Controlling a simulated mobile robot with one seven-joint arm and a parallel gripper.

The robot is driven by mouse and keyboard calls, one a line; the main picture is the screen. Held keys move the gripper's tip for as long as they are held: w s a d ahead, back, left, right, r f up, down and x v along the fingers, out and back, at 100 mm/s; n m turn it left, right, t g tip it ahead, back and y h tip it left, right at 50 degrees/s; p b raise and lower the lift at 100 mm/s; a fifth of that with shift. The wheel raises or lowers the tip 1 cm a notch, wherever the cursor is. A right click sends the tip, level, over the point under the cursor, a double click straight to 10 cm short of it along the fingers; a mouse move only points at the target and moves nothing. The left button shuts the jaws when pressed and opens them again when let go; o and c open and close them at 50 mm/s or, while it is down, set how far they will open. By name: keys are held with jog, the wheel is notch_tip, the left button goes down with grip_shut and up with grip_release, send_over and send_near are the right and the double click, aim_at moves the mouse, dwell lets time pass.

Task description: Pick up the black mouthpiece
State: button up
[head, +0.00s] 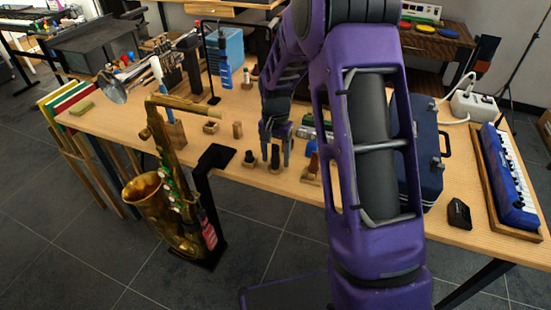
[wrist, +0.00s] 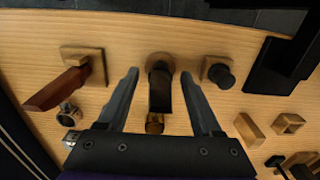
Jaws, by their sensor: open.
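A black mouthpiece (wrist: 160,92) with a gold-coloured end stands on a small wooden block in the wrist view. It also shows on its block in the head view (head: 275,155). My gripper (wrist: 160,73) is open, with one finger on each side of this mouthpiece; I see gaps on both sides. In the head view my gripper (head: 275,158) points down over the block. A shorter black piece (wrist: 220,76) stands on another block to the right, outside the fingers. A reddish-brown piece (wrist: 56,90) sits on a block to the left.
The wooden table (head: 130,120) carries more small wooden blocks (wrist: 249,130) beside the pieces. A saxophone (head: 165,200) on a black stand is at the front edge. A blue case (head: 424,160) and a blue keyboard (head: 508,175) lie to the right.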

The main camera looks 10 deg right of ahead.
jog(key=shift+f, duration=0.15)
grip_shut()
dwell(0.4)
